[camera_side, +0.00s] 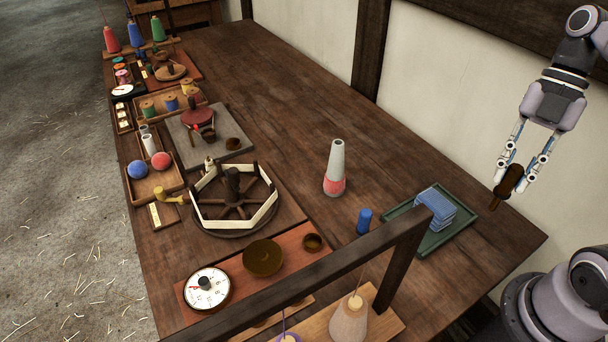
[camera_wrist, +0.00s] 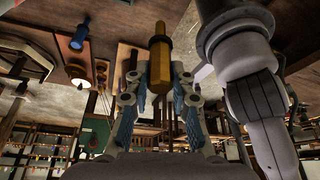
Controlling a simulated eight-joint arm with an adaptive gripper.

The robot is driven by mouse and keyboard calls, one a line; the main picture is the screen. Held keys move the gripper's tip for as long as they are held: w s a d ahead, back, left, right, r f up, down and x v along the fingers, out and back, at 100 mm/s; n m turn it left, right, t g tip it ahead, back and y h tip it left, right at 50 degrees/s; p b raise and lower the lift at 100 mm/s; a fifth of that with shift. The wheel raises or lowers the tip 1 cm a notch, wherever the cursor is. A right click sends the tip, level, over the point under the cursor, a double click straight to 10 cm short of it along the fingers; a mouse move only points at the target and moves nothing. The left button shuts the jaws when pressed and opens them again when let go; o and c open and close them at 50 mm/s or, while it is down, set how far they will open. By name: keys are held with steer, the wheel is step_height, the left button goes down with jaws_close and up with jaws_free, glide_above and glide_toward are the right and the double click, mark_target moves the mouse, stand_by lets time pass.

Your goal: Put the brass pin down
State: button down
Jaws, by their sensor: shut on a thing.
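The brass pin is between the fingertips of my gripper (camera_side: 516,180), at the right in the side view. There the pin (camera_side: 508,188) looks dark brown and hangs tilted, its lower end pointing down and left. In the wrist view the pin (camera_wrist: 160,62) is golden brown and stands upright in the picture between the two fingers of my gripper (camera_wrist: 158,82). My gripper is shut on it. The pin shows to the right of the green tray, apart from it. Its height above the table is hard to tell.
The green tray (camera_side: 459,237) holds folded blue cloths (camera_side: 435,207). A blue cylinder (camera_side: 364,221) and a grey and red cone (camera_side: 336,170) stand left of it. A dark wooden beam (camera_side: 330,272) crosses the front. Bare tabletop (camera_side: 400,160) lies behind the tray.

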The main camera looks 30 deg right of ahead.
mark_target(509, 197)
steer(key=f, duration=0.2)
steer(key=s+f, duration=0.1)
steer(key=f, duration=0.1)
steer(key=shift+s+a+f, duration=0.1)
steer(key=shift+s+f, duration=0.1)
steer(key=shift+f, duration=0.1)
steer(key=a+f, duration=1.1)
steer(key=f, duration=0.1)
steer(key=shift+w+a, duration=0.3)
steer(key=shift+a, duration=0.05)
steer(key=shift+f, duration=0.1)
steer(key=c, duration=1.2)
jaws_free()
steer(key=shift+o, duration=0.2)
